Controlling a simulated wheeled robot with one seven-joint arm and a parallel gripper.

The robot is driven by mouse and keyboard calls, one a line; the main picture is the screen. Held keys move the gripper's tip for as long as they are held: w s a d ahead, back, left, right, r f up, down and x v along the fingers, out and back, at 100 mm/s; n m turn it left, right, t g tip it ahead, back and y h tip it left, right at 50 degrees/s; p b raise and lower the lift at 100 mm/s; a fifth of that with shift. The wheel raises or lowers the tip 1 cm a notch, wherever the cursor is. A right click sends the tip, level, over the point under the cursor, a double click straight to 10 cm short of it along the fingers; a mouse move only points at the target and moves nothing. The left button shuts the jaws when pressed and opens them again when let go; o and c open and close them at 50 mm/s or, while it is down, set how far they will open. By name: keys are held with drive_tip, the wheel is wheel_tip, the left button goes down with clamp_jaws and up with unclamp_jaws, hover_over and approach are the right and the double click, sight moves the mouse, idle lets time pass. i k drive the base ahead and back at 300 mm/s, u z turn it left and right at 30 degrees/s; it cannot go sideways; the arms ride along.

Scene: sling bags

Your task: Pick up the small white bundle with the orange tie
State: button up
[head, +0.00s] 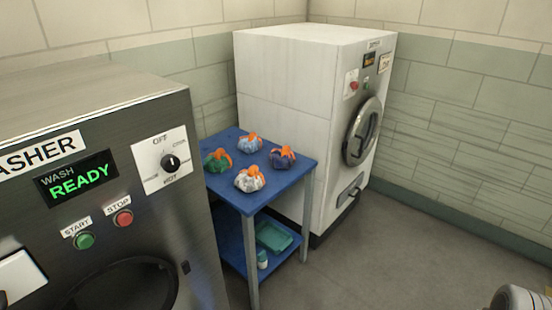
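The small white bundle with the orange tie (250,182) sits on the top of a blue table (303,172), near its front corner. Three other bundles with orange ties share the top: a green one (216,165), a light blue one (249,146) and a dark blue one (281,161). The bundles stand apart from one another. My gripper is not in view; only a pale rounded part shows at the bottom right corner, and I cannot tell what it is.
A steel washer (105,250) with a lit "READY" display stands close at the left. A white machine with a round door (290,75) stands behind the table. The lower shelf holds a teal tray (274,237) and a small bottle (262,259).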

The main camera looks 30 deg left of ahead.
sight(250, 181)
drive_tip(key=i, duration=2.45)
drive_tip(key=u, duration=3.85)
drive_tip(key=i, duration=0.5)
drive_tip(key=z, duration=0.05)
